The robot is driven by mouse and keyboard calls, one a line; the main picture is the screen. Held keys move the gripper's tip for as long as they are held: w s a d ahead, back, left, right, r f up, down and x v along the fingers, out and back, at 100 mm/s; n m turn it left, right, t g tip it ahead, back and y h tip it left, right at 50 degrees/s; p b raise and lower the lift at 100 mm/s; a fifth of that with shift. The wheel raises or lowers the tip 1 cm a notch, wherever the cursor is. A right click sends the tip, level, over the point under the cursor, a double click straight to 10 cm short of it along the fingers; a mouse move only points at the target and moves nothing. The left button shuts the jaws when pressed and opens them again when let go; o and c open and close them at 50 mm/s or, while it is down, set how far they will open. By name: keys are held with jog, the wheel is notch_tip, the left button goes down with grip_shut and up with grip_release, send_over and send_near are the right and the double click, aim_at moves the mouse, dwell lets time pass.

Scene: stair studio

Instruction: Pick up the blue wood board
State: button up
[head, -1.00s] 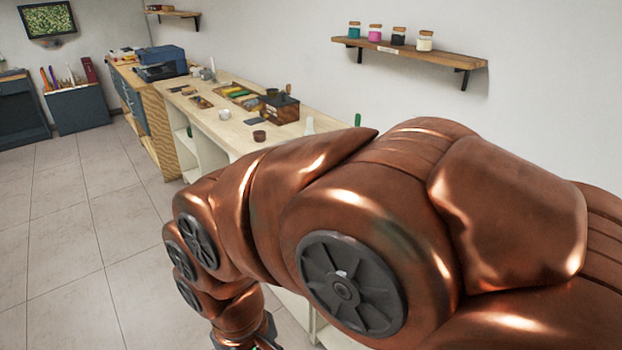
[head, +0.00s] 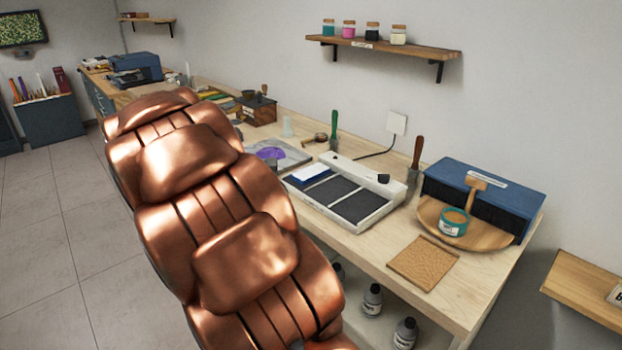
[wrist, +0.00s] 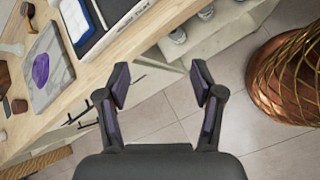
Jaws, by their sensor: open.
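A small flat piece with a pale top and blue edges (head: 309,173) lies in the left section of a white tray (head: 372,213) on the workbench. It is the nearest match to a blue wood board, but I cannot tell its material. It also shows in the wrist view (wrist: 76,18), at the top left. My gripper (wrist: 160,84) is open and empty, with floor and the bench front behind its fingers. The board lies up and left of the fingers, apart from them. In the head view my arm hides the gripper.
A grey slab with a purple blot (head: 271,154) lies left of the tray. A blue box (head: 484,192), a cork-coloured square (head: 423,263) and a teal tin (head: 454,222) stand to the right. Bottles (head: 372,299) sit on the shelf below. The floor (head: 50,240) left of the bench is clear.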

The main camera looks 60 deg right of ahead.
aim_at(310, 171)
jog(key=w+d+n+h, duration=0.1)
jog(key=w+d+n, duration=0.1)
jog(key=d, duration=0.4)
jog(key=w+d+f+n+h+b, duration=0.1)
jog(key=w+d+n+h, duration=0.1)
jog(key=d, duration=0.4)
jog(key=w+d+f+n+h+b, duration=0.1)
jog(key=w+d+n, duration=0.2)
jog(key=d, duration=0.3)
jog(key=shift+w+d+f+g, duration=0.15)
jog(key=shift+w+d+g, duration=0.15)
jog(key=shift+w, duration=0.2)
jog(key=shift+d+f, duration=0.1)
jog(key=shift+d, duration=0.25)
jog(key=shift+s+d+f+h, duration=0.15)
jog(key=shift+d+f, duration=0.1)
jog(key=shift+d, duration=0.25)
jog(key=shift+s+d+f+h, duration=0.1)
jog(key=shift+d+f+h, duration=0.1)
jog(key=shift+d, duration=0.25)
jog(key=shift+f+p+x, duration=0.15)
jog(key=shift+f+x, duration=0.05)
jog(key=shift+x, duration=1.15)
jog(key=shift+f+p+x, duration=0.15)
jog(key=shift+f+x, duration=0.05)
jog(key=shift+x, duration=1.1)
jog(key=shift+a, duration=0.15)
jog(key=shift+r, duration=0.1)
jog(key=c, duration=0.9)
